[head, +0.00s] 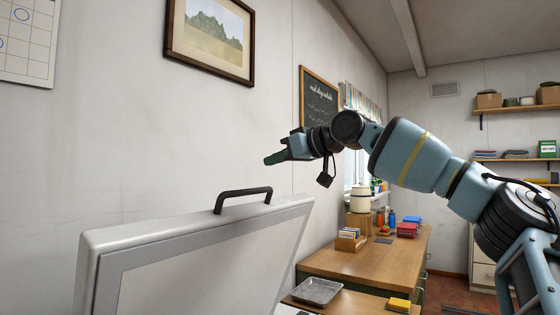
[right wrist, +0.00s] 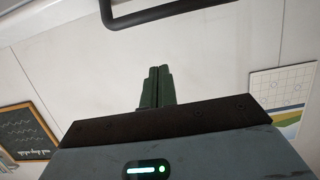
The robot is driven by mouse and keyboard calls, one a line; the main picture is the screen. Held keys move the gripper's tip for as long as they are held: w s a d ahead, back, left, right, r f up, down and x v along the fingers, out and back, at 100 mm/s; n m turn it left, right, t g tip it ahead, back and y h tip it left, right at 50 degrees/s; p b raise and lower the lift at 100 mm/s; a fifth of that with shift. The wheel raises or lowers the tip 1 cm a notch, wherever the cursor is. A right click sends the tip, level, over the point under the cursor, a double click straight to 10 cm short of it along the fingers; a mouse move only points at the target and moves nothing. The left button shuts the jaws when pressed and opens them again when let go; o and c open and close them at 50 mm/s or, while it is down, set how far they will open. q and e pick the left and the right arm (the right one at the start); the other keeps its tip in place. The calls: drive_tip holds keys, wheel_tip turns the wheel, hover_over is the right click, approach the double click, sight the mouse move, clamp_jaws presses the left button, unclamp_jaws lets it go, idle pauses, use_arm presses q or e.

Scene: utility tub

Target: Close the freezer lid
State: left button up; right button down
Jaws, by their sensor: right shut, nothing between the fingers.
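The freezer lid (head: 200,262) stands raised and open in the head view, its grey-framed inner face turned toward me. A dark handle (head: 243,198) sits on its top edge. My right gripper (head: 268,160) is shut and empty, above and a little to the right of the handle, apart from it. In the right wrist view the shut green fingers (right wrist: 154,75) point toward the pale wall, and the dark handle bar (right wrist: 160,14) crosses the top of the picture. The freezer body is out of view. My left gripper is not in view.
A wooden counter (head: 400,258) with a metal tray (head: 318,291), boxes and a canister (head: 360,198) stands right of the lid. A framed picture (head: 210,38) and a chalkboard (head: 319,103) hang on the wall behind. Shelves (head: 515,109) are at the far right.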

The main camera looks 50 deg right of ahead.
sight(260, 190)
drive_tip(key=x, duration=0.7)
drive_tip(key=shift+f, duration=0.1)
drive_tip(key=shift+s+f+p, duration=0.5)
drive_tip(key=shift+s+f, duration=0.4)
drive_tip(key=shift+s, duration=0.05)
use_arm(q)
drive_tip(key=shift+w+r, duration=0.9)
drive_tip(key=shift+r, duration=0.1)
use_arm(e)
drive_tip(key=shift+s+d+f, duration=0.1)
drive_tip(key=shift+s+f, duration=0.15)
drive_tip(key=shift+f, duration=0.4)
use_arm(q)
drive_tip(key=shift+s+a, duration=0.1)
use_arm(e)
drive_tip(key=shift+f, duration=0.1)
